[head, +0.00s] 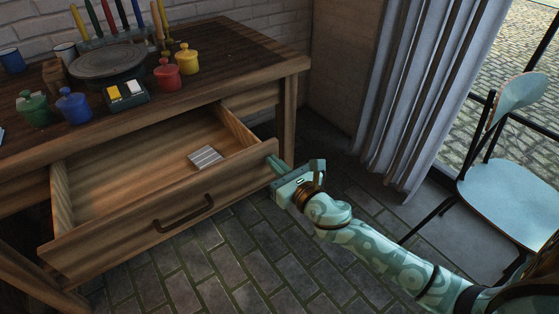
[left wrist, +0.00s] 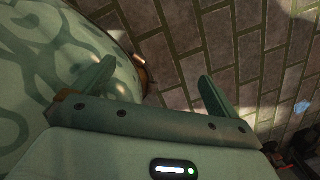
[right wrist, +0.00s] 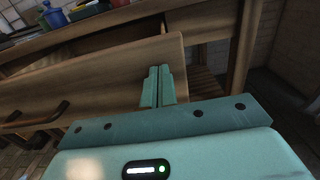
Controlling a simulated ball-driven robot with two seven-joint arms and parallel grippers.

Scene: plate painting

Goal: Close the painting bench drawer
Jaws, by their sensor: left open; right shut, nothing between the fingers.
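The painting bench (head: 296,70) is wooden, and its drawer (head: 130,238) stands pulled out in the head view. A dark curved handle (head: 184,214) is on the drawer front and also shows in the right wrist view (right wrist: 35,118). Inside the drawer lies a small grey ridged item (head: 206,157). My right gripper (head: 272,160) is shut and empty, with its fingertips at the right end of the drawer front; I cannot tell if they touch it. In the right wrist view its fingers (right wrist: 158,88) overlap the drawer front. My left gripper (left wrist: 155,82) is open and empty over the brick floor.
On the bench top are coloured lidded pots, such as the red one (head: 167,75), a round wheel (head: 108,61) and several coloured sticks. A light blue chair (head: 510,195) and grey curtain (head: 415,90) are at the right. The floor before the drawer is clear.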

